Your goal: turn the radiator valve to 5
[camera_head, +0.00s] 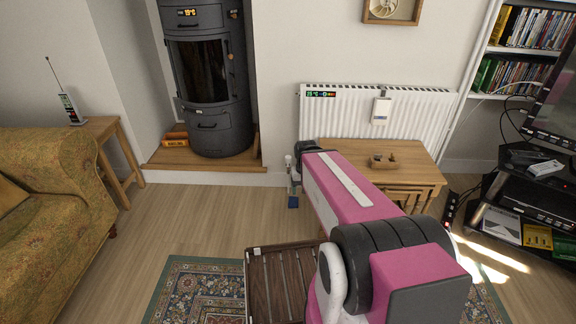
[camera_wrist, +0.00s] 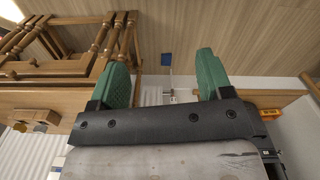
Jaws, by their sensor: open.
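The white radiator (camera_head: 395,106) hangs on the back wall, with a small display (camera_head: 321,94) at its upper left. A small white upright part that looks like the valve (camera_head: 288,160) shows just left of my arm's far end, low by the radiator's left side. Its number cannot be read. In the wrist view, the thin pipe and valve (camera_wrist: 171,97) show in the gap between my fingers, seemingly beyond them. My gripper (camera_wrist: 160,75) has two green fingers, wide apart with nothing between them. In the head view my arm hides most of the gripper.
A wooden table (camera_head: 405,155) stands in front of the radiator, right of my arm; its turned legs fill the wrist view's upper left. A small blue object (camera_head: 293,202) is on the floor below the valve. The stove (camera_head: 208,75) stands left.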

